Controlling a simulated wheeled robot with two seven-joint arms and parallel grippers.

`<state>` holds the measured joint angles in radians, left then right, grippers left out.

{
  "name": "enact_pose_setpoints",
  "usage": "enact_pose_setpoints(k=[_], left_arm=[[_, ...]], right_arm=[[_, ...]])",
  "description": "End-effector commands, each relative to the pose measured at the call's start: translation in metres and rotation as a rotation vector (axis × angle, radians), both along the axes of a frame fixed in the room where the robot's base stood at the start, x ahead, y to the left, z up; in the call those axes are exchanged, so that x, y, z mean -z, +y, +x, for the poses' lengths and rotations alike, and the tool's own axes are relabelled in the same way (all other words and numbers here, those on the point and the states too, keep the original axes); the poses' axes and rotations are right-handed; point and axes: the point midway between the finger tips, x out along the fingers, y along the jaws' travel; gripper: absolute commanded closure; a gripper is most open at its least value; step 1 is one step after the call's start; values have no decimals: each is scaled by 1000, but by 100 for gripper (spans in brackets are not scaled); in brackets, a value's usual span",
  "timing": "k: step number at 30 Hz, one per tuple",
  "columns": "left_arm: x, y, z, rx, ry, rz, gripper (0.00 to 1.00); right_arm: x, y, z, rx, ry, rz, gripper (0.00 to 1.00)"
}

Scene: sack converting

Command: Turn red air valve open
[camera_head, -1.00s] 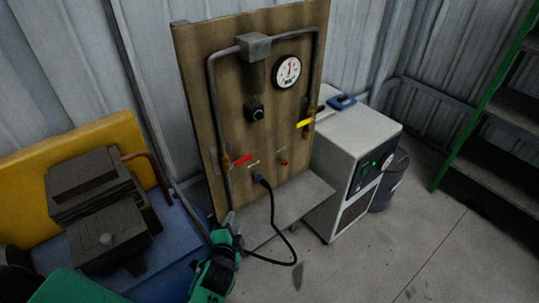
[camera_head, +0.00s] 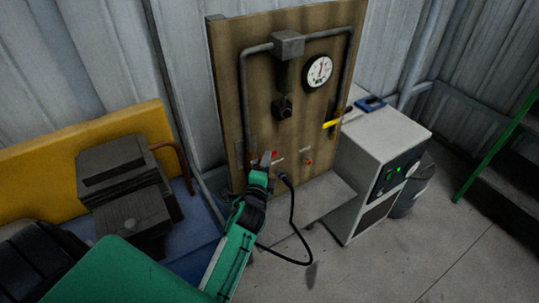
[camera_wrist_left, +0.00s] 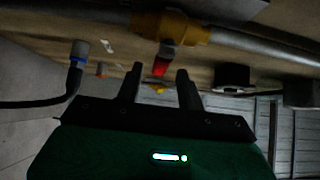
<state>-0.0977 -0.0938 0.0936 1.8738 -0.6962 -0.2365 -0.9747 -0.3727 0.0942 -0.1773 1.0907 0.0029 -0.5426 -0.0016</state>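The red air valve handle (camera_head: 268,157) is on the lower left of the brown wooden board, on the grey pipe. My left gripper (camera_head: 262,167) is right at it and hides part of the handle and valve body. In the left wrist view, the red handle (camera_wrist_left: 162,67) hangs from a brass valve body (camera_wrist_left: 172,28). There my left gripper (camera_wrist_left: 158,76) has its two dark fingers apart, with the red handle lined up between the tips. Whether a finger touches it I cannot tell. My right gripper is not in view.
The board (camera_head: 225,70) carries a round gauge (camera_head: 319,71) and a yellow handle (camera_head: 331,124). A black hose (camera_head: 292,215) loops beside my left arm. A white cabinet (camera_head: 375,150) stands right. A yellow panel (camera_head: 40,180) and dark blocks (camera_head: 125,170) are left.

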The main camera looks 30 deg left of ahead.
Motion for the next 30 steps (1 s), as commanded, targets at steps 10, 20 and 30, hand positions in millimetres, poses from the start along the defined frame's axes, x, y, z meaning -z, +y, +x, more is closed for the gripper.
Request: enact_pose_setpoints(k=[10,20,30], left_arm=[[0,9,34,0,0,-1,62],[0,9,36,0,1,-1,64],[0,9,36,0,1,-1,100]], right_arm=[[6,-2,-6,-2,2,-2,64],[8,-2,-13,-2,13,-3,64],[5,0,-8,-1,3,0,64]])
